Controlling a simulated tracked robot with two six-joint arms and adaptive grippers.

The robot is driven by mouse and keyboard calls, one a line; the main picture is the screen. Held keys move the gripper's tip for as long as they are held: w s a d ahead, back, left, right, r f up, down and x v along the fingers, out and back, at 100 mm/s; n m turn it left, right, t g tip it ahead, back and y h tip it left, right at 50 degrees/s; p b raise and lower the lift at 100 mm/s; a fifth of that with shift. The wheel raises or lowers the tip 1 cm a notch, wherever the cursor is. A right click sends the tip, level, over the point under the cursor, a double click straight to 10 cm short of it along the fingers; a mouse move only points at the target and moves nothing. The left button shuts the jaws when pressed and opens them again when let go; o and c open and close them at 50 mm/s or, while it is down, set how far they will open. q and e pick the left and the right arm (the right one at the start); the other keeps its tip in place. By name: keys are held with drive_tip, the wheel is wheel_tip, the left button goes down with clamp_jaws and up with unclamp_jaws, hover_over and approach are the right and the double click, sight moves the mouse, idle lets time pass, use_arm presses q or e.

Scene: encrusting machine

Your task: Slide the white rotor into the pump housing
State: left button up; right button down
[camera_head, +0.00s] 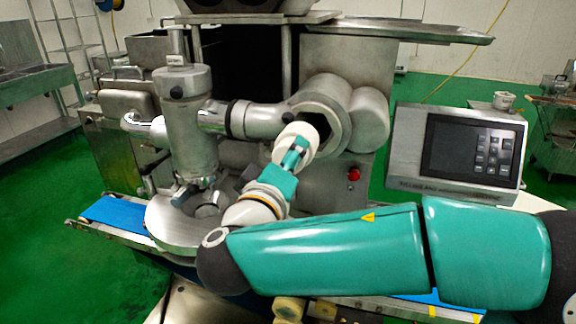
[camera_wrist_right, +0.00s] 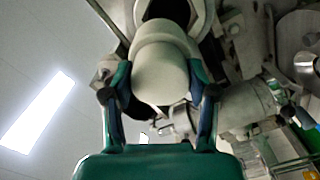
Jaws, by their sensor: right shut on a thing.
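The white rotor (camera_head: 298,141) is a pale cylinder in front of the pump housing (camera_head: 322,108), a grey metal cylinder with a dark open mouth. In the right wrist view the rotor (camera_wrist_right: 160,72) fills the space between the fingers, with its far end toward the housing. My right gripper (camera_head: 296,152) is shut on the rotor; in the wrist view its two fingers (camera_wrist_right: 160,95) press on either side. In the head view the rotor overlaps the left part of the mouth; I cannot tell whether its far end is inside. My left gripper is not in view.
A metal pipe and vertical cylinder (camera_head: 190,125) stand left of the housing. A second grey cylinder (camera_head: 368,112) sits to its right. A control panel (camera_head: 458,152) stands further right, and a blue conveyor belt (camera_head: 118,216) runs below left.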

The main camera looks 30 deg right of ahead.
drive_tip(key=shift+r, duration=0.25)
drive_tip(key=shift+w+d, duration=0.1)
drive_tip(key=shift+d, duration=0.05)
drive_tip(key=w+d+f, duration=0.3)
drive_tip(key=shift+d, duration=0.2)
drive_tip(key=shift+a+r, duration=0.1)
drive_tip(key=shift+s, duration=0.1)
drive_tip(key=shift+b, duration=0.5)
drive_tip(key=shift+s, duration=0.1)
